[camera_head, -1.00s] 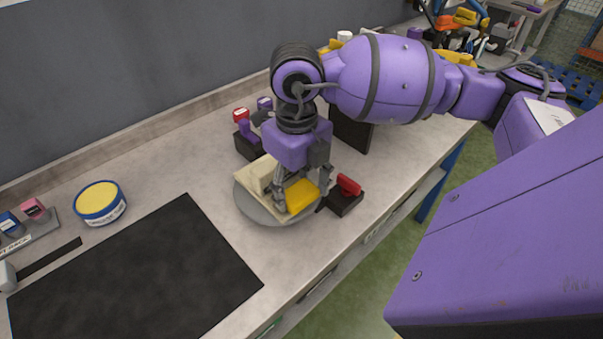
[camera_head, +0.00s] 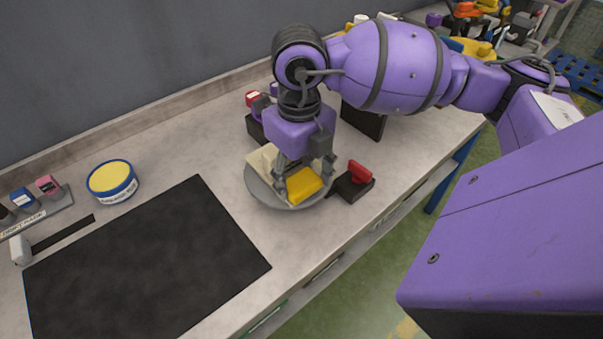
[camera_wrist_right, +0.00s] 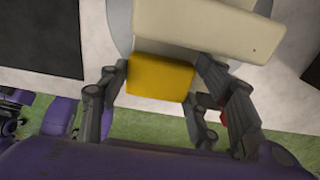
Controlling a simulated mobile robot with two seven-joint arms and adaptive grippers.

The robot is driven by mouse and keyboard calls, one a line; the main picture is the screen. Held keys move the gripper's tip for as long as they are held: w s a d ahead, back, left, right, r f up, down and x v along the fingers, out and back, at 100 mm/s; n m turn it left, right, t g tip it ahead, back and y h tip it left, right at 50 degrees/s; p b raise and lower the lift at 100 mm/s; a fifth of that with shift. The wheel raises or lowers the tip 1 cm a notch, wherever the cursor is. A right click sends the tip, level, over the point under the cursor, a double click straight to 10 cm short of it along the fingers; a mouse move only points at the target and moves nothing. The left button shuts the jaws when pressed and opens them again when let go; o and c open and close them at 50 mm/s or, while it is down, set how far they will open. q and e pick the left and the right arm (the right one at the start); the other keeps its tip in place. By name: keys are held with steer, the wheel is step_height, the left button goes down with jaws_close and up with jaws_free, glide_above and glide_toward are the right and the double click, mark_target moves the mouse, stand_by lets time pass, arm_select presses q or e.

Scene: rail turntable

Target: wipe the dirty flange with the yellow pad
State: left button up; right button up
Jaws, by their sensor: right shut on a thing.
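My right gripper (camera_head: 304,178) points down over the grey round turntable (camera_head: 261,193) and is shut on the yellow pad (camera_head: 305,185). The pad also shows between the fingers in the right wrist view (camera_wrist_right: 160,78). A cream rail piece (camera_head: 260,161) lies on the turntable, just behind and left of the pad. In the right wrist view, the cream piece (camera_wrist_right: 200,22) lies close against the pad's far edge; whether they touch I cannot tell. The gripper hides part of the cream piece, and no dirt can be made out. My left gripper is out of view.
A red-handled clamp (camera_head: 361,172) stands at the turntable's right, near the bench edge. Another red-topped clamp (camera_head: 253,99) and a dark upright panel (camera_head: 363,120) stand behind. A blue-and-yellow tin (camera_head: 112,181) and a black mat (camera_head: 150,265) lie left.

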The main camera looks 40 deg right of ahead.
steer(key=shift+a, duration=0.9)
steer(key=shift+d+f, duration=0.1)
steer(key=shift+d, duration=0.1)
steer(key=shift+d+f, duration=0.1)
steer(key=shift+d, duration=0.7)
steer(key=shift+d, duration=0.1)
steer(key=shift+d, duration=1.05)
